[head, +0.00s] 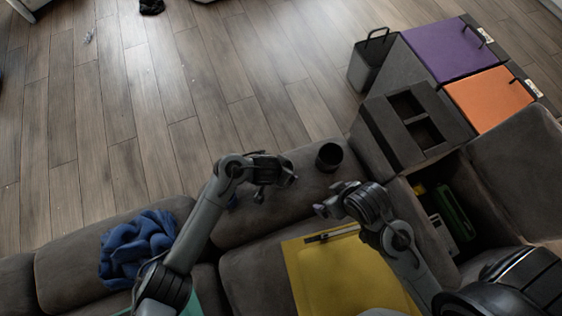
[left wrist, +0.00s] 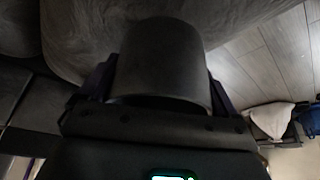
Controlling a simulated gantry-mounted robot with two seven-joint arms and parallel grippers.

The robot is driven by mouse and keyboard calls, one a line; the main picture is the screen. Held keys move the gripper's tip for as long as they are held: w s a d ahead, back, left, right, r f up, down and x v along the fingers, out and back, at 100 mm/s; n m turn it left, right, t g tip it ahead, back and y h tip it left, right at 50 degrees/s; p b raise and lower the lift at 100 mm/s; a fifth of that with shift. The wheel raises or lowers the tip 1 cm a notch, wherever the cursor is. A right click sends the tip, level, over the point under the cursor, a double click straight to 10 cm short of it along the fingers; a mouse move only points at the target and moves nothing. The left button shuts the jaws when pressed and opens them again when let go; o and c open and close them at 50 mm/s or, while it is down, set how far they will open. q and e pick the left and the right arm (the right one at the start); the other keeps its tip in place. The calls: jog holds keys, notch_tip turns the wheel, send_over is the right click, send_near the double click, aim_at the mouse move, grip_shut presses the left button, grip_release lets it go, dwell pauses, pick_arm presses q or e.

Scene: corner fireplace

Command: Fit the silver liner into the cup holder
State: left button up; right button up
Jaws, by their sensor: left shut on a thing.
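The liner (head: 328,158) is a short, hollow cylinder that looks dark grey in this dim light. In the head view it stands out against the sofa seat, just beyond my left gripper (head: 308,170). In the left wrist view the liner (left wrist: 165,60) sits between the two purple fingers, which are shut on its sides.
A yellow panel (head: 320,275) lies on the sofa before my right arm. An open compartment at right holds a green item (head: 452,213). A dark bin (head: 366,72), purple lid (head: 440,50) and orange lid (head: 487,98) are farther back. A blue cloth (head: 140,245) lies at left.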

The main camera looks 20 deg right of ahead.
pick_arm(q)
notch_tip(320, 180, up, 17)
jog(key=w+n+p, duration=0.1)
jog(key=n+p, duration=0.1)
jog(key=p, duration=0.9)
jog(key=w+a+r+n+t+y+p, duration=0.15)
jog(key=w+a+r+n+p, duration=0.25)
jog(key=w+a+r, duration=0.4)
jog(key=w+a+r+n+y+p, duration=0.1)
jog(key=a+r+n+p, duration=0.2)
jog(key=a, duration=1)
jog(key=w+a+r+n+y, duration=0.2)
jog(key=a+r+n, duration=0.3)
jog(key=a, duration=0.8)
jog(key=s+r+p, duration=0.3)
jog(key=r+p, duration=0.8)
jog(key=p, duration=0.1)
jog(key=s+r+m+p, duration=0.1)
jog(key=s+r+p, duration=0.2)
jog(key=r+p, duration=0.9)
jog(key=s+r+p, duration=0.3)
jog(key=r+p, duration=0.9)
jog(key=p, duration=0.2)
jog(key=shift+s+r+m+t, duration=0.2)
jog(key=shift+s+m+t, duration=0.1)
jog(key=shift+t, duration=0.15)
